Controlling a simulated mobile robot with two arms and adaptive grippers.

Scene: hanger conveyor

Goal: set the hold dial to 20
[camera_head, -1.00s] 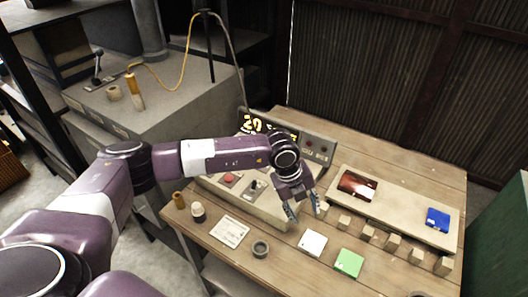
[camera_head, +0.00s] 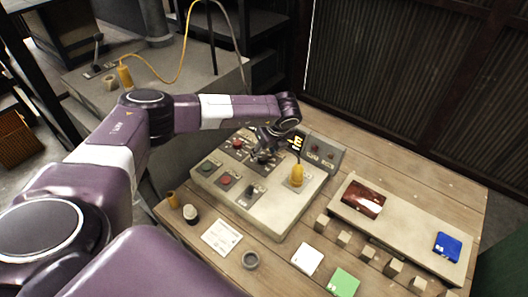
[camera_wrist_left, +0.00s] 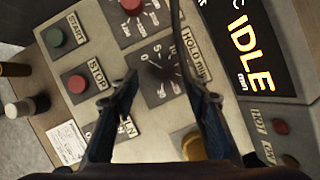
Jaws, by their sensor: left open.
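The hold dial (camera_wrist_left: 160,72) is a black knob on a dark numbered plate, beside a "HOLD min" label (camera_wrist_left: 193,55) in the left wrist view. Its pointer setting is too unclear to read. My left gripper (camera_wrist_left: 163,82) is open, with one fingertip on each side of the dial in that view; I cannot tell whether they touch it. In the head view the left gripper (camera_head: 264,154) is over the back of the control panel (camera_head: 270,215) and hides the dial. My right gripper is not in view.
The wrist view shows a green START button (camera_wrist_left: 64,21), a red STOP button (camera_wrist_left: 77,84), a red-centred dial (camera_wrist_left: 132,6) and a display (camera_wrist_left: 247,55) reading IDLE. A yellow piece (camera_head: 297,175) stands on the panel's right part. Cards and small blocks lie in front and right.

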